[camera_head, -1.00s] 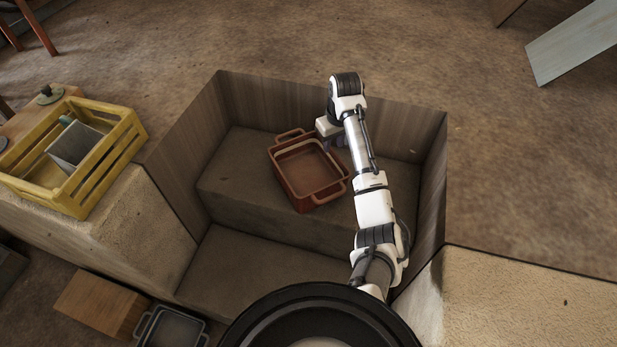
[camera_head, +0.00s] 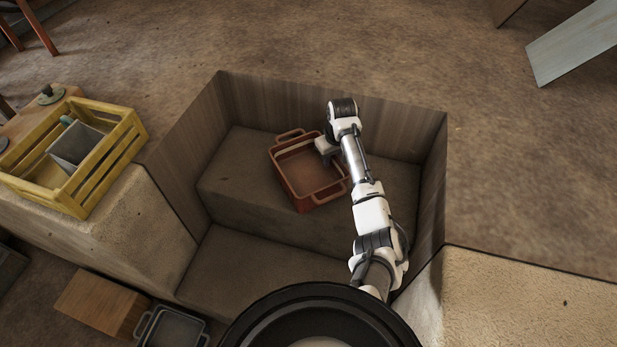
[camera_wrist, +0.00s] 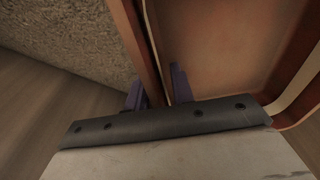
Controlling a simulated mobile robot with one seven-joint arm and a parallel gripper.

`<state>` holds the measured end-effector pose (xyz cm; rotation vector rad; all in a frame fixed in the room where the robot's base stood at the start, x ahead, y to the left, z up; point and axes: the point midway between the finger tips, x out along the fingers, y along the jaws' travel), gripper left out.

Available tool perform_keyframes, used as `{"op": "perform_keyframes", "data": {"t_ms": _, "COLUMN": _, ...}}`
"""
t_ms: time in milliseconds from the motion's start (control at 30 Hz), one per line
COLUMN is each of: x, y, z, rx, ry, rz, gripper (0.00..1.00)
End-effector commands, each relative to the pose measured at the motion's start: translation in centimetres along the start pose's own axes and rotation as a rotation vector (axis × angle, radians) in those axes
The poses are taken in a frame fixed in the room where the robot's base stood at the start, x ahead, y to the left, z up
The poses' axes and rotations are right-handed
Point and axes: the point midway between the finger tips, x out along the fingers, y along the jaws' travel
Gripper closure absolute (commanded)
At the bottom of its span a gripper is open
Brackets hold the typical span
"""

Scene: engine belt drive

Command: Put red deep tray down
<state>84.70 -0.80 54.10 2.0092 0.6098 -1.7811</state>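The red deep tray (camera_head: 290,182) sits on the upper step of the recessed bay in the head view, turned at an angle, a handle at its far and near ends. Its reddish-brown inside (camera_wrist: 225,45) fills much of the wrist view. My gripper (camera_head: 318,150) is at the tray's far right side. In the wrist view my gripper (camera_wrist: 157,92) has one finger outside the tray wall and one inside. The wall runs between them. Whether the fingers press on it is not clear. The tray looks empty.
The bay has a grey upper step (camera_head: 240,190) and a lower step (camera_head: 255,272), enclosed by wooden walls (camera_head: 290,100). A yellow crate (camera_head: 115,150) holding a grey container stands on the left ledge. A wooden block (camera_head: 100,303) and a dark tray (camera_head: 172,330) are at the lower left.

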Motion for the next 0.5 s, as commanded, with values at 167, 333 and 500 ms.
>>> {"op": "perform_keyframes", "data": {"t_ms": 167, "x": -0.03, "y": 0.0, "z": -0.01, "rx": 0.0, "ry": 0.0, "rz": 0.0, "gripper": 1.0}}
{"op": "perform_keyframes", "data": {"t_ms": 333, "x": -0.03, "y": 0.01, "z": -0.01, "rx": 0.0, "ry": 0.0, "rz": 0.001, "gripper": 1.0}}
{"op": "perform_keyframes", "data": {"t_ms": 500, "x": -0.05, "y": 0.05, "z": -0.02, "rx": 0.0, "ry": 0.001, "rz": 0.002, "gripper": 1.0}}
